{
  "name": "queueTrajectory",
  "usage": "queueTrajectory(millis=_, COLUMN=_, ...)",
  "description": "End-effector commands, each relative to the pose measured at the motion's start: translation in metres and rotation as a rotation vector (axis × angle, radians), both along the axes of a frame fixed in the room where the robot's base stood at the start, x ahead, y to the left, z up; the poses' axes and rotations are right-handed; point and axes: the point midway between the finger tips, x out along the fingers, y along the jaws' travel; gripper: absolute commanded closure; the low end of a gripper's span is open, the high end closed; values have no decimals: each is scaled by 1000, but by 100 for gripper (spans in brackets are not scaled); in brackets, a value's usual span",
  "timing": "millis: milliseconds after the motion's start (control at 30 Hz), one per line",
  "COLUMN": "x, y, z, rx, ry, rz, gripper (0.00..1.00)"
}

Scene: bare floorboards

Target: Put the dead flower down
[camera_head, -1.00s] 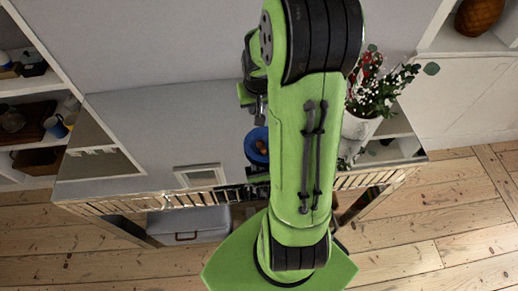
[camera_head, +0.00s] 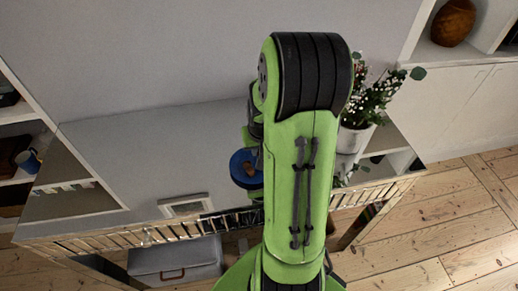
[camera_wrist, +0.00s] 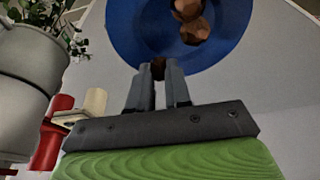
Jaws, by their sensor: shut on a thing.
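In the wrist view my gripper (camera_wrist: 158,77) is shut on a small dark brown thing (camera_wrist: 158,69), which looks like the dead flower; only a bit shows between the fingertips. Just beyond the fingertips is a round blue dish (camera_wrist: 118,28) with brown lumps (camera_wrist: 192,31) in it. I cannot tell whether the held thing touches the dish. In the head view the blue dish (camera_head: 239,172) shows at the left edge of my green arm, above the table (camera_head: 110,140). My arm hides the gripper there.
A white pot (camera_head: 350,141) with leafy white flowers (camera_head: 372,104) stands right of my arm; the pot (camera_wrist: 28,85) is close at left in the wrist view, beside a red thing (camera_wrist: 52,132). A pale frame (camera_head: 185,204) lies near the table's front edge. The tabletop's left part is clear.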

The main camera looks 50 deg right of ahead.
Motion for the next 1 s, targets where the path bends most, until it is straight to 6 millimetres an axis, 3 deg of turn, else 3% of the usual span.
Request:
queueTrajectory(millis=200, x=0, y=0, z=-6, rx=0, ry=0, rz=1, gripper=100)
queueTrajectory(millis=233, x=0, y=0, z=-7, rx=0, ry=0, rz=1, gripper=80)
queueTrajectory(millis=400, x=0, y=0, z=-5, rx=0, ry=0, rz=0, gripper=56)
queueTrajectory(millis=667, x=0, y=0, z=-2, rx=0, ry=0, rz=0, gripper=56)
queueTrajectory(millis=767, x=-2, y=1, z=13, rx=-3, ry=-3, rz=0, gripper=56)
queueTrajectory(millis=1000, x=-17, y=12, z=79, rx=-5, ry=-5, rz=1, gripper=56)
